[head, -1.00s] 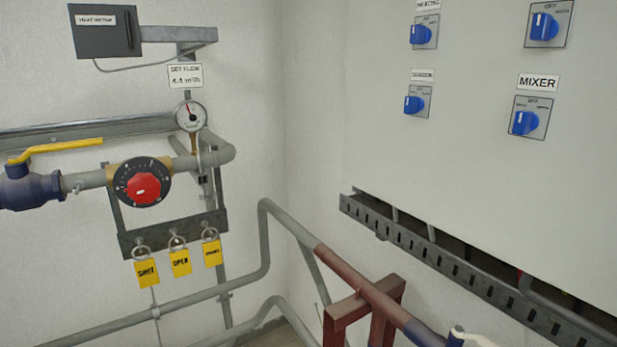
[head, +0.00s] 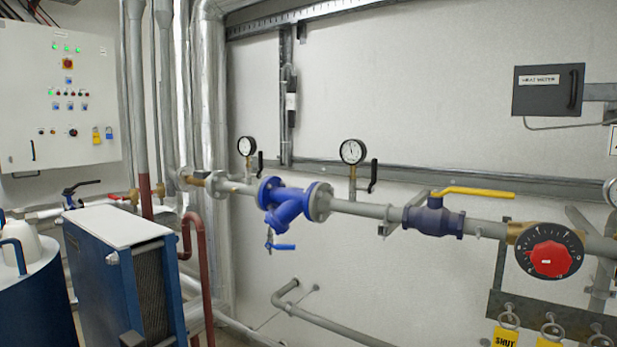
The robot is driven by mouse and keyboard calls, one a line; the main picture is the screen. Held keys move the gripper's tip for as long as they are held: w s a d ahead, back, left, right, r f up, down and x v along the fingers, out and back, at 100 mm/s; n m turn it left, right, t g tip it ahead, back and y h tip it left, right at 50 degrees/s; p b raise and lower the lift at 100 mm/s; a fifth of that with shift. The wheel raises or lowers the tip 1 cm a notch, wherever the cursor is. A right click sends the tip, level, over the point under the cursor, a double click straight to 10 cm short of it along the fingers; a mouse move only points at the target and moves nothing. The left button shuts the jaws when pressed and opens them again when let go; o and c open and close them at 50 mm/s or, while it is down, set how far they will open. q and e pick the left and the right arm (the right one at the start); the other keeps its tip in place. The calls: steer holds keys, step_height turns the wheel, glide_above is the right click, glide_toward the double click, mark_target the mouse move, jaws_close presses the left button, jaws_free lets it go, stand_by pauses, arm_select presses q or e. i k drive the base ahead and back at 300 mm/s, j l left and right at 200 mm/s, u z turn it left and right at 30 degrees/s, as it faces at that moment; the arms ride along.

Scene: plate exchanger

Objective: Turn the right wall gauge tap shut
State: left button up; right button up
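Two round wall gauges stand on the grey pipe. The left gauge (head: 247,146) has a small black tap lever (head: 261,161) beside it, standing upright. The right gauge (head: 352,152) stands on a brass stem, and its black tap lever (head: 373,175) is just to its right, also close to upright. I cannot tell from the lever alone how the valve inside stands. Neither of my grippers is in view.
The pipe carries a blue strainer (head: 287,203), a blue valve with a yellow lever (head: 478,192) and a red dial (head: 550,259). A blue plate exchanger (head: 120,270) stands at the lower left. A white control cabinet (head: 57,100) hangs behind it.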

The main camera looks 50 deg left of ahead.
mark_target(374, 161)
steer(key=u, duration=1.2)
steer(key=i+l+u, duration=0.2)
steer(key=i+l, duration=0.15)
